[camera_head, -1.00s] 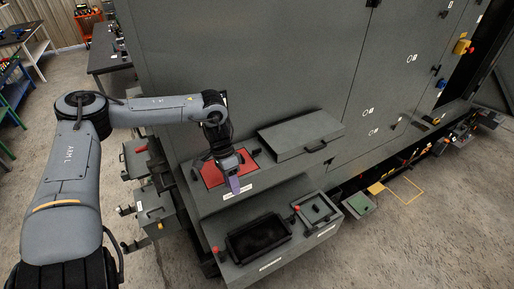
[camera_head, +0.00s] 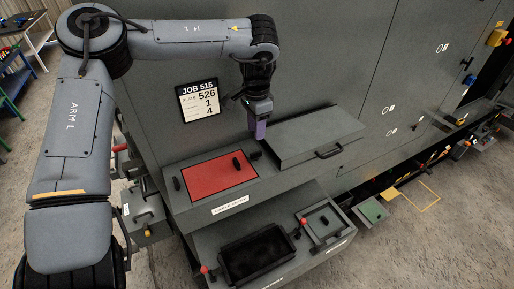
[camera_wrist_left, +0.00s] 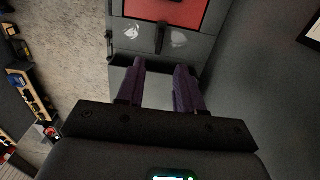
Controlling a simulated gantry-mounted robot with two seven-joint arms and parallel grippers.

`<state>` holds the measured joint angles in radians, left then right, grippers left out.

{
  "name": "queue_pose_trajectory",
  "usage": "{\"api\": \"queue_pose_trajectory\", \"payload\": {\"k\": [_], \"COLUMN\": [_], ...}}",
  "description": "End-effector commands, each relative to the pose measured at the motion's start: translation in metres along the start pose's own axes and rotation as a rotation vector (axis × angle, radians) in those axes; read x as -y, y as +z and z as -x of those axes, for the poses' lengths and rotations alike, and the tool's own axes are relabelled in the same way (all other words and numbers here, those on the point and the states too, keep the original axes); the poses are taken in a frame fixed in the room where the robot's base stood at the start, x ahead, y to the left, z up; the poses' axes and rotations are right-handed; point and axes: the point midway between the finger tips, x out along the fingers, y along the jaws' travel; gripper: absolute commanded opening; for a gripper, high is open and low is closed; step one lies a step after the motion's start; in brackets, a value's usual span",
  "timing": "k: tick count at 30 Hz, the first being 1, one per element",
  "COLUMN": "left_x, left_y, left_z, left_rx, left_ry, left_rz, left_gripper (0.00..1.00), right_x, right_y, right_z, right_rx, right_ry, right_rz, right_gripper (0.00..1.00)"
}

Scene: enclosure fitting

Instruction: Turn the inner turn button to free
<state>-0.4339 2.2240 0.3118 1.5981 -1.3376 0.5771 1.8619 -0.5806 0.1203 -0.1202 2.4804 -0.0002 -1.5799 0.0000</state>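A red panel (camera_head: 212,180) lies in the top of a grey bench unit. Small black turn buttons sit by its left end (camera_head: 177,183) and its right end (camera_head: 256,155); a black knob (camera_head: 237,163) stands on the red. I cannot tell which button is called inner. My left gripper (camera_head: 258,133), with purple fingers, points down just above the right-end button. In the left wrist view, the gripper (camera_wrist_left: 160,67) has its fingers apart with nothing between them; a black turn button (camera_wrist_left: 160,38) stands just beyond the tips, beside the red panel (camera_wrist_left: 165,8). My right gripper is out of view.
A grey lidded box (camera_head: 312,138) with a front handle stands close right of the gripper. The tall cabinet wall (camera_head: 290,60) rises behind, with a JOB 515 placard (camera_head: 198,101). A black tray (camera_head: 257,255) and small box (camera_head: 322,222) with red knobs are on the lower step.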

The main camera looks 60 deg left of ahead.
Motion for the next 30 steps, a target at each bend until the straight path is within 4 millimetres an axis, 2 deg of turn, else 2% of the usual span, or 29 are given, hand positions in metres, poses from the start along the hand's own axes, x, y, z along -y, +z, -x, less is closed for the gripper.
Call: {"api": "queue_pose_trajectory", "payload": {"k": [9, 15, 21, 30], "left_x": [0.0, 0.0, 0.0, 0.0], "left_y": [0.001, 0.001, 0.001, 0.0], "left_z": [-0.051, -0.076, -0.088, -0.09], "left_rx": [0.004, 0.003, 0.001, 0.0], "left_ry": [0.003, 0.002, 0.001, 0.001], "left_rz": [0.001, 0.0, 0.001, 0.001], "left_gripper": [0.36, 0.36, 0.36, 0.36], "right_x": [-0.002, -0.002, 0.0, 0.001], "right_y": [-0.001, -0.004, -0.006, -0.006], "right_z": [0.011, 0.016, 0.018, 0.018], "right_rx": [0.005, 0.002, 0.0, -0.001], "right_ry": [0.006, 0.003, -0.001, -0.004], "right_rz": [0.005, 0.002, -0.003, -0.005], "right_gripper": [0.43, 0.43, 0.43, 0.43]}}
